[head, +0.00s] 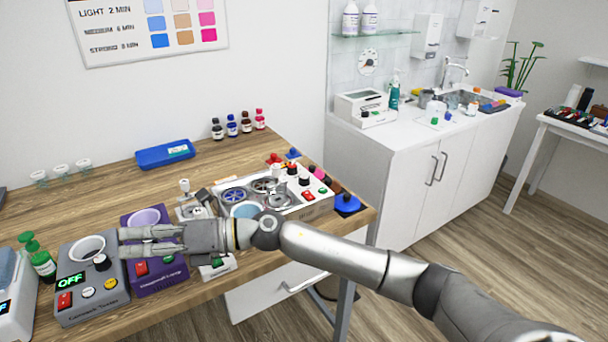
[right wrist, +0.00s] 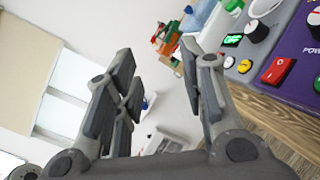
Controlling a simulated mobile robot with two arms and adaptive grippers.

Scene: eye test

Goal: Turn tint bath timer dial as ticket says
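A grey unit (head: 95,302) with a white cup, a green display reading OFF, a black dial (head: 101,262) and a red switch stands at the front left. Its label is too small to read surely. The dial (right wrist: 257,32) also shows in the right wrist view, at the upper right. My right gripper (head: 122,242) is open and empty, just above and beside that dial, partly covering the purple unit (head: 158,279). In the right wrist view its fingers (right wrist: 168,68) stand apart with nothing between them. I cannot make out a ticket. My left gripper is not in view.
A wall chart (head: 150,30) lists light, medium and strong minutes. A white unit (head: 312,205) with round wells and black knobs stands right of centre. A green pump bottle (head: 38,258) is beside the grey unit. A blue case (head: 165,154) lies behind, with bare wood around it.

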